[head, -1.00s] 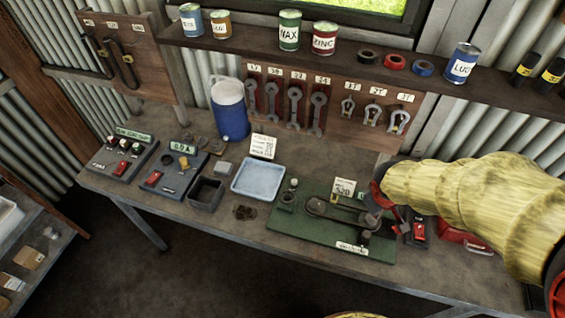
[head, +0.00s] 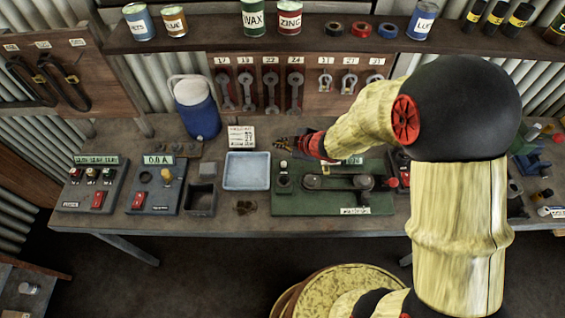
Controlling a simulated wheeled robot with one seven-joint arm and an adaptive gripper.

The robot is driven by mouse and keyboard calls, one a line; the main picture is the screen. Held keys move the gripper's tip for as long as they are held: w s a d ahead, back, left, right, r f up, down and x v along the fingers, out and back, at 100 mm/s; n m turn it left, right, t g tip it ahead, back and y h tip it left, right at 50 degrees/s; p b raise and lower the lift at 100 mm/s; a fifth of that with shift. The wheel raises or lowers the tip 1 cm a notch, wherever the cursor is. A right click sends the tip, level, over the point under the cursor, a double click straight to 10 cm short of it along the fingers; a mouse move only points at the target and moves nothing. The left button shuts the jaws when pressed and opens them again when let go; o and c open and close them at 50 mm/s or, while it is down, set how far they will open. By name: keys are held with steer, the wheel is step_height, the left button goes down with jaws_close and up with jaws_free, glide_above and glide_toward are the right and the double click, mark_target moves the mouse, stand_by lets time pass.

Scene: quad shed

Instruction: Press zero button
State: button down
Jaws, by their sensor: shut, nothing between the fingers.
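My gripper (head: 283,144) is shut and empty. It reaches in from the right and points left above the back of the bench, over the green board and near a small white card. Dark control boxes stand at the left of the bench. One box (head: 154,186) has a lit display that seems to read 0.0 A, a yellowish knob and a red switch. The far-left box (head: 92,187) has a lit display, several round buttons and a red switch. No button readable as zero can be made out. The gripper is well right of both boxes and touches neither.
A blue tray (head: 247,171), a dark open box (head: 201,200) and the green board (head: 300,204) with a linkage lie along the bench. A blue jug (head: 198,108) stands behind. A shelf (head: 220,33) with cans overhangs the back. A round stool top (head: 340,294) is in front.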

mark_target(283, 165)
steer(key=shift+f, duration=0.15)
step_height(283, 165, down, 9)
steer(key=b, duration=0.8)
steer(key=shift+d+r, duration=0.1)
steer(key=shift+r, duration=0.1)
stand_by(1.1)
steer(key=shift+f+b, duration=0.4)
steer(key=shift+f+b, duration=0.4)
steer(key=shift+f, duration=0.1)
stand_by(0.7)
steer(key=shift+r, duration=0.15)
steer(key=shift+r+p, duration=0.8)
steer(key=shift+p, duration=0.15)
steer(key=shift+r, duration=0.1)
